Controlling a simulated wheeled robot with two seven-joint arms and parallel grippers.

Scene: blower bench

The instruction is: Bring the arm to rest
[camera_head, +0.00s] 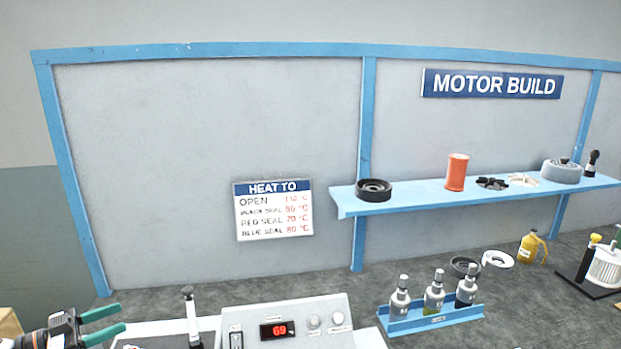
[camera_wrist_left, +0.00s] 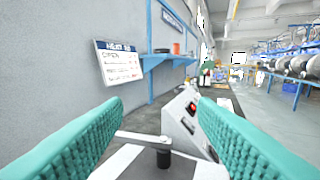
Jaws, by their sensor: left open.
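My left gripper (camera_head: 103,322) comes in at the bottom left of the head view. Its two teal fingers are apart, with nothing between them. In the left wrist view the ridged teal fingers (camera_wrist_left: 165,130) frame the bench, also with nothing held. A grey control box (camera_head: 290,322) with a red display reading 69 stands to the right of the gripper, and it also shows in the wrist view (camera_wrist_left: 182,118). My right gripper does not show.
A blue tray (camera_head: 432,322) holds three small bottles right of the box. A blue shelf (camera_head: 470,194) carries several parts. A HEAT TO sign (camera_head: 273,209) hangs on the panel. The bench behind the box is clear.

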